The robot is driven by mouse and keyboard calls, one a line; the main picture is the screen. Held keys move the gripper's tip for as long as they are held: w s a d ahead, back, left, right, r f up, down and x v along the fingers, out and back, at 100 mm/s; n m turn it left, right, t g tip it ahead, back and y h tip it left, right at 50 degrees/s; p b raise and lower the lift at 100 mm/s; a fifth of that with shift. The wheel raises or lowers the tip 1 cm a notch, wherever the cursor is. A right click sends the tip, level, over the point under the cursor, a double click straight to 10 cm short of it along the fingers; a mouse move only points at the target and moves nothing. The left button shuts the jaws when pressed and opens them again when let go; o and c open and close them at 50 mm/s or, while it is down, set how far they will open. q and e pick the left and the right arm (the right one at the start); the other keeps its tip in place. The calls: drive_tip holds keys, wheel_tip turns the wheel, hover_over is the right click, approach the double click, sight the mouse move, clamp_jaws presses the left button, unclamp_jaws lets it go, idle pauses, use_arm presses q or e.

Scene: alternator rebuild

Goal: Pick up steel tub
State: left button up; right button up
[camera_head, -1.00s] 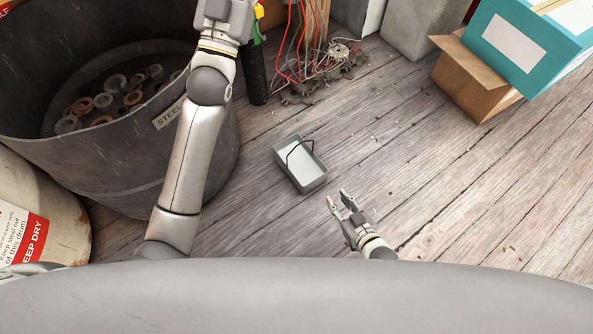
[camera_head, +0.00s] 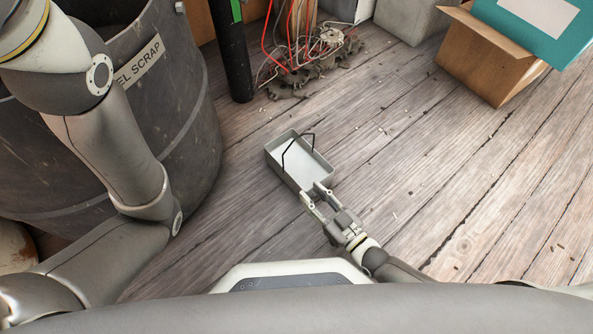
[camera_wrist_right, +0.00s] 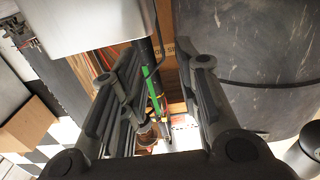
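The steel tub (camera_head: 272,157) is a small open grey rectangular box with a thin dark wire handle (camera_head: 298,143). It sits on the plank floor, mid-picture in the head view. My right gripper (camera_head: 315,192) is at the tub's near end, fingers apart. Whether the fingers straddle the wall or touch it I cannot tell. A pale metal surface (camera_wrist_right: 85,22) at upper left there seems to be the tub. My left gripper is out of view; only its arm shows.
A large dark scrap drum (camera_head: 190,120) labelled steel scrap stands to the left. Behind the tub are a dark cylinder (camera_head: 232,55) and a heap of wires and metal parts (camera_head: 310,65). A cardboard box (camera_head: 485,60) stands at upper right.

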drive_tip(key=b+x, duration=0.3)
drive_tip(key=x, duration=0.3)
drive_tip(key=shift+f, duration=0.1)
drive_tip(key=shift+w+a+b, duration=0.25)
drive_tip(key=shift+w+b, duration=0.05)
drive_tip(key=shift+b, duration=0.1)
drive_tip(key=b+x, duration=0.3)
drive_tip(key=x, duration=0.1)
drive_tip(key=shift+b, duration=0.3)
drive_tip(key=shift+w+a, duration=0.25)
drive_tip(key=shift+w, duration=0.2)
clamp_jaws()
drive_tip(key=shift+r, duration=0.2)
